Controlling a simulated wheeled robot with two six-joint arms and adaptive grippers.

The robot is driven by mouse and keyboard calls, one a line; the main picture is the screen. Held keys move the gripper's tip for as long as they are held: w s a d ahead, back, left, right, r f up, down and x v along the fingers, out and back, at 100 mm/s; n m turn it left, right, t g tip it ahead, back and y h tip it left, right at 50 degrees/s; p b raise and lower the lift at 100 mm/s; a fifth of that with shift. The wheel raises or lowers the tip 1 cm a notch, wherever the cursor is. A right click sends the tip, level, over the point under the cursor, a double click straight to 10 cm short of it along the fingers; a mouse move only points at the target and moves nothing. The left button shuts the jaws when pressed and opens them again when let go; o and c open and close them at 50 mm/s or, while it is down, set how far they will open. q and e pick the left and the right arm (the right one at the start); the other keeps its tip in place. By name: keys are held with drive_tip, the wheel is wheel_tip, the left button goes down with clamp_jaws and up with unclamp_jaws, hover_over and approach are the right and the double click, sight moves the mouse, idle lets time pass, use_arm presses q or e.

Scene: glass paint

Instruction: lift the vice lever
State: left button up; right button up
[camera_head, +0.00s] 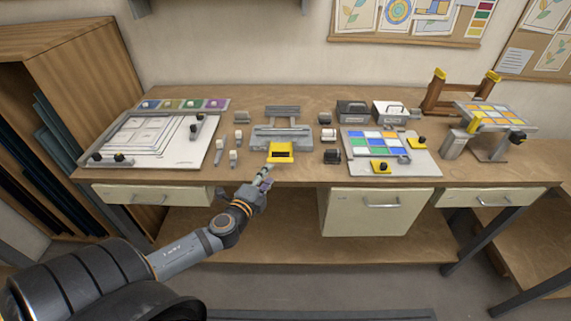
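A grey vice (284,134) stands at the middle of the workbench. Its yellow lever (283,147), a frame with a dark opening, sticks out at the vice's front, close to the bench's front edge. My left arm comes in from the lower left. My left gripper (267,173) is just below and in front of the yellow lever in the picture. It is too small to tell whether its fingers are open or shut, or whether they touch the lever. My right gripper is not in view.
A white pattern board (153,140) lies on the left of the workbench (245,176). Several small grey blocks flank the vice. A board of coloured tiles (420,164) and a tilted tile stand (505,128) are on the right. Drawers (160,194) hang below the bench's front edge.

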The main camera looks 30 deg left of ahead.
sight(279, 161)
use_arm(q)
drive_tip(key=w+p, duration=0.1)
drive_tip(key=w, duration=0.2)
drive_tip(key=w+a+p, duration=0.1)
drive_tip(key=w, duration=0.2)
drive_tip(key=w+f+p, duration=0.1)
drive_tip(key=w, duration=0.2)
drive_tip(key=shift+a, duration=0.2)
drive_tip(key=shift+w+f, duration=0.1)
drive_tip(key=shift+w, duration=0.35)
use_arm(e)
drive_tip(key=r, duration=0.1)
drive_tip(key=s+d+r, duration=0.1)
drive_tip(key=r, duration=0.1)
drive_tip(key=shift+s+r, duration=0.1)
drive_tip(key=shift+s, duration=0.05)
use_arm(q)
clamp_jaws()
